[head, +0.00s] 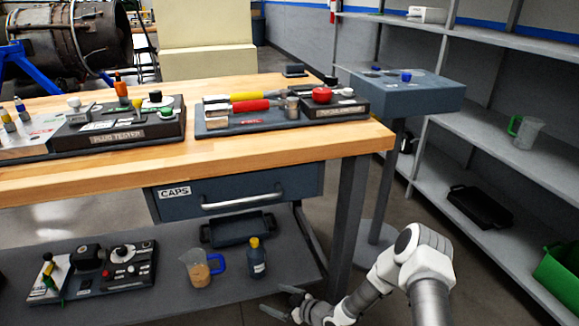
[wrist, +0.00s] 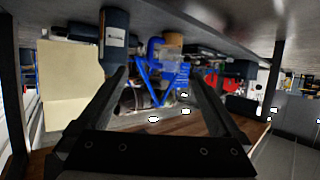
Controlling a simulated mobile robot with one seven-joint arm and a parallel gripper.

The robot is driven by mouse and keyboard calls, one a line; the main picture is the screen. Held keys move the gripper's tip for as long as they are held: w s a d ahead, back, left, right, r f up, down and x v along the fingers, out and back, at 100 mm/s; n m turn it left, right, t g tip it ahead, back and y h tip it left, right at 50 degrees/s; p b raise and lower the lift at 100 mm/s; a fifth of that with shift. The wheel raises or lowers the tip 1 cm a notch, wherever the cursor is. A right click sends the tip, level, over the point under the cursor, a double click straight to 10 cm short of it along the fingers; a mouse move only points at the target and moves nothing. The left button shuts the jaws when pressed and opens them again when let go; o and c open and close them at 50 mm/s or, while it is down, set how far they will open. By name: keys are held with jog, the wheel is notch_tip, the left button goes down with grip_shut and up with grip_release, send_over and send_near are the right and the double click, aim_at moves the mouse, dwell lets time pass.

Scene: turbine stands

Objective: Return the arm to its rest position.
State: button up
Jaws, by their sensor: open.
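My arm (head: 421,262) reaches in from the lower right of the head view, bent at a white joint. My gripper (head: 284,303) is low at the bottom edge of that view, in front of the bench's lower shelf and left of the bench leg. Its fingers are spread, and no object shows between them. In the wrist view my gripper (wrist: 160,82) also has its two dark fingers apart. A blue stand and engine parts show far behind the gap. The gripper's exact distance from the shelf edge is unclear.
The wooden bench (head: 352,138) has a drawer (head: 235,190) marked CAPS. A blue-handled jug (head: 198,268) and a bottle (head: 256,258) stand on the lower shelf (head: 200,303). A blue-grey pedestal (head: 400,92) and shelving (head: 540,165) stand right. Some floor shows between.

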jog(key=w+d+r+h, duration=0.25)
jog(key=d+r, duration=0.25)
jog(key=r, duration=0.3)
jog(key=w+d+r+m+h, duration=0.1)
jog(key=d+r+h, duration=0.25)
jog(key=r, duration=0.45)
jog(key=w+d+r+h, duration=0.2)
jog(key=d+r, duration=0.3)
jog(key=r, duration=0.2)
jog(key=s+d+r+m+h, duration=0.2)
jog(key=s+d+r, duration=0.15)
jog(key=r, duration=0.45)
jog(key=s+d+r+m+h, duration=0.2)
jog(key=s+r, duration=0.3)
jog(key=r, duration=0.3)
jog(key=s+a+r+m+g+y, duration=0.1)
jog(key=s+r+m, duration=0.3)
jog(key=s, duration=0.9)
jog(key=s+r+m+g, duration=0.15)
jog(key=s+r, duration=0.45)
jog(key=s, duration=0.8)
notch_tip(320, 180, up, 28)
jog(key=p, duration=2.8)
jog(key=shift+w+r+p, duration=0.2)
jog(key=shift+w+p, duration=0.1)
jog(key=shift+w, duration=0.15)
